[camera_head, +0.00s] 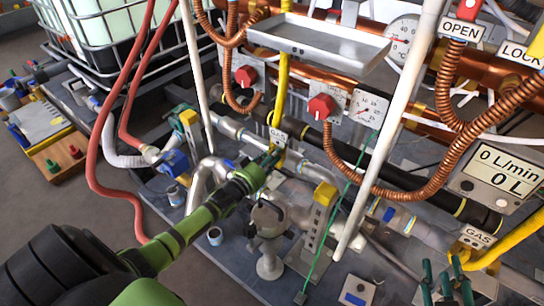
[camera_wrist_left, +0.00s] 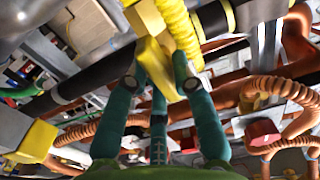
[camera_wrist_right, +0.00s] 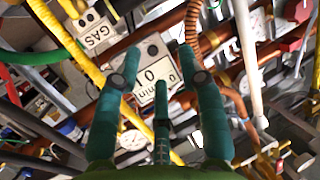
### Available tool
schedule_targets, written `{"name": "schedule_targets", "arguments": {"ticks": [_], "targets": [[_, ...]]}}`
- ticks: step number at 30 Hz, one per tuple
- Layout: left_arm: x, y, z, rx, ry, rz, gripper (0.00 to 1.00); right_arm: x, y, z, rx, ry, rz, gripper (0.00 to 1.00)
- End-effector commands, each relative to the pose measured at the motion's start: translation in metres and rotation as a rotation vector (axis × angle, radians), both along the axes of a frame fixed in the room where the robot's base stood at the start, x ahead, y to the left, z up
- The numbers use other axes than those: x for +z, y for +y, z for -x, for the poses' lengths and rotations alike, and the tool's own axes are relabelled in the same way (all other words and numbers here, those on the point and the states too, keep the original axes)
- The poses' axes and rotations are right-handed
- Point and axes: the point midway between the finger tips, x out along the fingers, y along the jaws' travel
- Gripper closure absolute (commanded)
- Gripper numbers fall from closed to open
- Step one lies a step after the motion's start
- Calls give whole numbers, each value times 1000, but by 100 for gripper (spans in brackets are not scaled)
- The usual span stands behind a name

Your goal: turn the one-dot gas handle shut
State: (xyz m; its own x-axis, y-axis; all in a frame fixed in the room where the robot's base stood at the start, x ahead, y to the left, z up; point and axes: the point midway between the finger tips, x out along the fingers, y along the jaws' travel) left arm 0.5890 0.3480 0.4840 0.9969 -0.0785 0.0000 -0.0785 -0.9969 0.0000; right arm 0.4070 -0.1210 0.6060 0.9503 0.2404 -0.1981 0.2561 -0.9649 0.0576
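A flat yellow handle (camera_wrist_left: 154,66) on a yellow gas pipe lies between the fingertips of my left gripper (camera_wrist_left: 158,62) in the left wrist view. The fingers are drawn in along both sides of it and appear to touch it. No dot marks are readable on it. In the head view my left gripper (camera_head: 272,160) is at the foot of the vertical yellow pipe (camera_head: 283,80), beside a small label (camera_head: 279,135), and mostly hides the handle. My right gripper (camera_head: 446,288) is open and empty at the lower right; its spread fingers show in the right wrist view (camera_wrist_right: 160,58).
A second yellow pipe (camera_head: 512,244) with a GAS label (camera_head: 478,236) is at the right, near my right gripper. Red valve knobs (camera_head: 321,107), copper coils, white pipes (camera_head: 400,110) and a flow meter (camera_head: 497,176) crowd the panel. A grey tray (camera_head: 318,42) juts out above.

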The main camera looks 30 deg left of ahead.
Motion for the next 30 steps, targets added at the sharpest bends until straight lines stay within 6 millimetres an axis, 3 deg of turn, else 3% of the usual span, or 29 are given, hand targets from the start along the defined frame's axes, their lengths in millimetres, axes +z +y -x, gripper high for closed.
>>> {"name": "schedule_targets", "arguments": {"ticks": [13,30], "targets": [[0,-1,0,-1,-3,-34,100,-4,-1,1,-3,27,6,60],[-2,-3,0,0,-37,-468,100,-69,-28,31,-57,391,87,60]]}}
